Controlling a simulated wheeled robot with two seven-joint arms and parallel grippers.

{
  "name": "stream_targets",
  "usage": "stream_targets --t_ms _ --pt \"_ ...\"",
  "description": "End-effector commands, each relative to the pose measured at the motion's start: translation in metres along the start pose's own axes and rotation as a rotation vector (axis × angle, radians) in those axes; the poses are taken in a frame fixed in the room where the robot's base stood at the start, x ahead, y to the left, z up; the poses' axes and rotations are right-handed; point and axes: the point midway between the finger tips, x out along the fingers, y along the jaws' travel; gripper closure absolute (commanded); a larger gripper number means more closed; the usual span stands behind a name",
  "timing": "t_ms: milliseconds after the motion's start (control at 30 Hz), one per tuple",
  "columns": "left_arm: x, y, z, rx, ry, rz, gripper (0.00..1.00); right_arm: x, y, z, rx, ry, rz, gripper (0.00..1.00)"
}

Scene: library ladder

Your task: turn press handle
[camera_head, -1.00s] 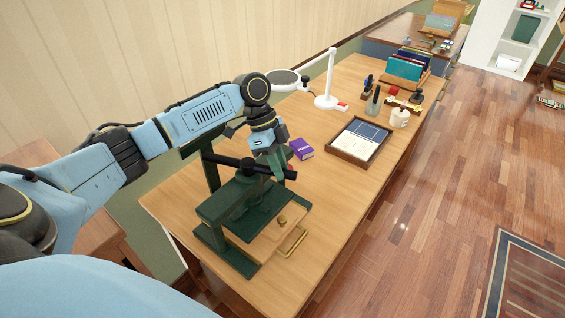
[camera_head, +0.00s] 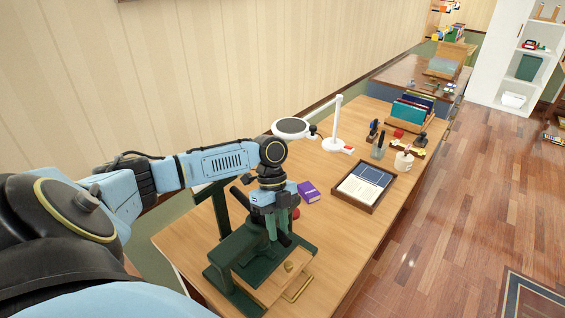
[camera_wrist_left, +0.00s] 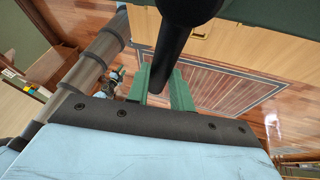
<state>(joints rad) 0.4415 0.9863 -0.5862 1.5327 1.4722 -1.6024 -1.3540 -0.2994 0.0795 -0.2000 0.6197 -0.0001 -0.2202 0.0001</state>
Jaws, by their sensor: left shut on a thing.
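The dark green press (camera_head: 236,248) stands on the near end of the wooden desk. Its black bar handle (camera_head: 241,196) is above it, with the rear end showing left of my gripper. My left gripper (camera_head: 279,232) points down over the press and is shut on the front part of the handle. In the left wrist view, the black handle (camera_wrist_left: 172,50) runs between the two green fingers of the gripper (camera_wrist_left: 161,88). The gripper and wrist hide the middle of the handle. My right gripper is not in view.
A purple book (camera_head: 308,192) lies close behind the gripper, with a small red thing (camera_head: 296,212) beside the gripper. A framed tray of papers (camera_head: 364,187), a white lamp (camera_head: 335,128) and a file rack (camera_head: 412,112) stand farther along the desk (camera_head: 330,235).

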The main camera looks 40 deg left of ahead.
Motion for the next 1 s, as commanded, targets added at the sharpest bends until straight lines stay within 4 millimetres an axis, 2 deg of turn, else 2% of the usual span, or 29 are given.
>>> stream_targets --t_ms 467,500,633,1000 --pt "-0.0014 0.0008 -0.0007 0.015 -0.002 0.006 1.00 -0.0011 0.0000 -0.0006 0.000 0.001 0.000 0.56" --pt "-0.0014 0.0007 -0.0006 0.015 -0.002 0.006 0.74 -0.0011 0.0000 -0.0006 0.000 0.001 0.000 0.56" --pt "-0.0010 0.0007 -0.0005 0.014 -0.003 0.006 0.57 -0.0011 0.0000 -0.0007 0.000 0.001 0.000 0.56" --pt "-0.0050 0.0002 -0.0001 0.014 -0.004 0.004 0.56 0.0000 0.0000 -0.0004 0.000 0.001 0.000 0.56"
